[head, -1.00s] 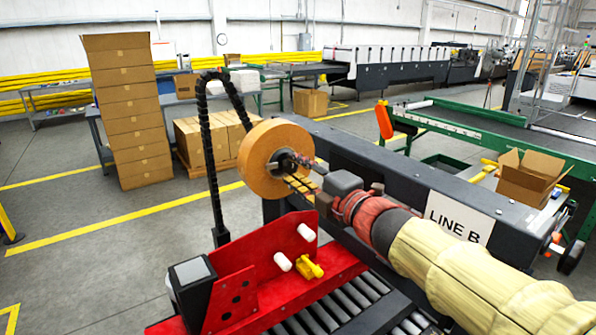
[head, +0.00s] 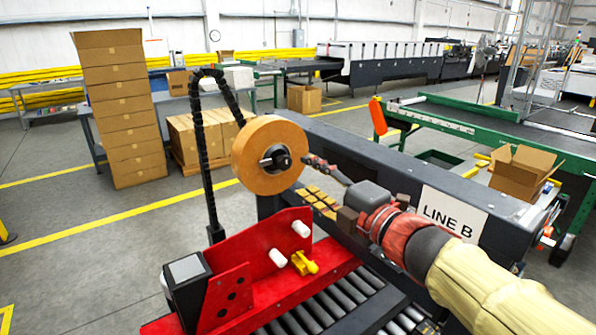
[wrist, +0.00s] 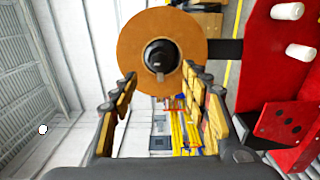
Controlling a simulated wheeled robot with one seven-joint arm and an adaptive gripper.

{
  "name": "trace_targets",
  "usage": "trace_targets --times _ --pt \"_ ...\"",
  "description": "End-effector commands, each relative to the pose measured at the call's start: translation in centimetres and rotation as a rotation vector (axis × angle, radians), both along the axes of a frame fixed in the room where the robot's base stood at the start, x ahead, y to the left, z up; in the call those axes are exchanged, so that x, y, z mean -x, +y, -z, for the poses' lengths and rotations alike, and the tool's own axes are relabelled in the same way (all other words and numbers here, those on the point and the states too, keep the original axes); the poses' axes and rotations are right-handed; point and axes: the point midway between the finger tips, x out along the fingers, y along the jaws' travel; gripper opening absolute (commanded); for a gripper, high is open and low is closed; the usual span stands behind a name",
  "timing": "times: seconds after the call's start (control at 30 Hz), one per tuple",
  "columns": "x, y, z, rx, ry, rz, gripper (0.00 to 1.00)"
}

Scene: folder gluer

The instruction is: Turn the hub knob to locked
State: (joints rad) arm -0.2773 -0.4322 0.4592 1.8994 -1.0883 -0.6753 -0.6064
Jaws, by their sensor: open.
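The hub knob (head: 277,159) is a small black knob at the centre of an orange-brown tape roll (head: 252,178). In the wrist view the knob (wrist: 160,57) shows as a dark round hub with a pale mark at its lower edge, in the middle of the roll (wrist: 135,32). My gripper (head: 318,182) is to the right of the roll in the head view, apart from the knob. Its yellow-padded fingers (wrist: 160,88) are spread wide in the wrist view, with nothing between them. The knob is ahead of the fingertips.
A red machine frame (head: 260,265) with white rollers and a yellow fitting stands below the roll, over a roller conveyor (head: 335,300). A black cable chain (head: 205,150) arches left of the roll. A dark beam labelled LINE B (head: 453,213) runs behind my arm.

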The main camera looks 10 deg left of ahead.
Motion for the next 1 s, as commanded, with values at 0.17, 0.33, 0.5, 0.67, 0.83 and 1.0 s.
trace_targets --times 0.17,0.33,0.5,0.67,0.83,1.0 --pt "1.9 -2.4 -0.1 0.001 -0.002 0.003 0.46" --pt "2.9 -3.4 0.0 0.001 0.000 0.001 0.46" --pt "3.1 -3.6 0.1 0.001 0.001 0.000 0.46" --pt "3.1 -3.6 0.1 0.001 0.001 0.000 0.46" --pt "2.2 -4.4 0.7 -0.012 0.050 0.045 0.46" --pt "-1.5 -9.7 4.3 -0.106 0.260 0.308 0.46"
